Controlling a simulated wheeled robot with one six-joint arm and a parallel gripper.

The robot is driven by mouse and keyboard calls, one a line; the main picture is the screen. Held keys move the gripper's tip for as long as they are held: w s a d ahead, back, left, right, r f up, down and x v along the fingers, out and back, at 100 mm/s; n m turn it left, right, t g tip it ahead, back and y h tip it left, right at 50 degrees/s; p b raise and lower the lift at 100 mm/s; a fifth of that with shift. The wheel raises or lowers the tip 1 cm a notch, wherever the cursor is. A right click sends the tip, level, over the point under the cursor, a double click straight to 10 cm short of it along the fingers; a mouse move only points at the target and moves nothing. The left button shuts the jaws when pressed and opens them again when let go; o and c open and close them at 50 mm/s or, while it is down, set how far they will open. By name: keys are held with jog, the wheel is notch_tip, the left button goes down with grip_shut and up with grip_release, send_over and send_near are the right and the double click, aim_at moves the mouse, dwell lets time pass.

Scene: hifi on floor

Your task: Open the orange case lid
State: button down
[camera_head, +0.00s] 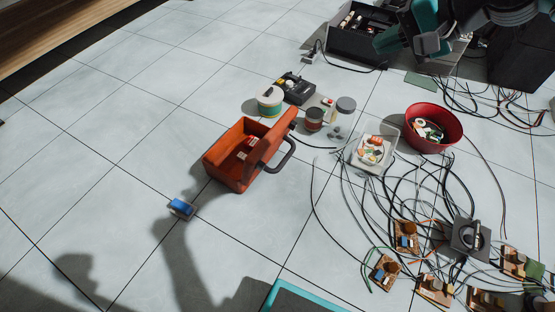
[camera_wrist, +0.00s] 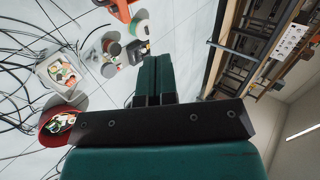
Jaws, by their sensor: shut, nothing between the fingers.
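The orange case (camera_head: 225,172) sits on the tiled floor left of centre in the head view. Its orange lid (camera_head: 272,143) is raised along the right side, tilted up, with a dark handle (camera_head: 283,157) on it. The inside shows, with a small red and white item (camera_head: 250,143) in it. Part of the orange case also shows at the top edge of the wrist view (camera_wrist: 122,10). My gripper (camera_head: 387,42) is at the upper right of the head view, well apart from the case. Its teal fingers are together and empty in the wrist view (camera_wrist: 153,72).
A red bowl (camera_head: 450,140), a clear tub (camera_head: 367,167), a tape roll (camera_head: 270,108) and small jars stand right of the case. Cables and circuit boards (camera_head: 388,270) cover the lower right. A blue item (camera_head: 181,208) lies front left. The left floor is mostly clear.

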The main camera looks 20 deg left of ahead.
jog(key=w+a+f+m+y+b, duration=0.2)
jog(key=w+a+f+m, duration=0.15)
jog(key=f, duration=0.45)
jog(key=w+a+f+m+y+b, duration=0.1)
jog(key=w+a+f+m, duration=0.1)
jog(key=w+a+f, duration=0.35)
jog(key=m+t+y+b, duration=0.2)
jog(key=m+y+b, duration=0.6)
jog(key=m+b, duration=0.5)
send_near(270, 151)
jog(key=p, duration=0.1)
jog(key=shift+m, duration=0.35)
jog(key=b+x, duration=0.6)
jog(key=b, duration=0.1)
jog(key=shift+w+a+f+b, duration=0.1)
jog(key=shift+a+f+b, duration=0.05)
jog(key=shift+a+b, duration=0.15)
jog(key=shift+w+a+r, duration=0.1)
jog(key=shift+a+r, duration=0.2)
jog(key=shift+a, duration=0.1)
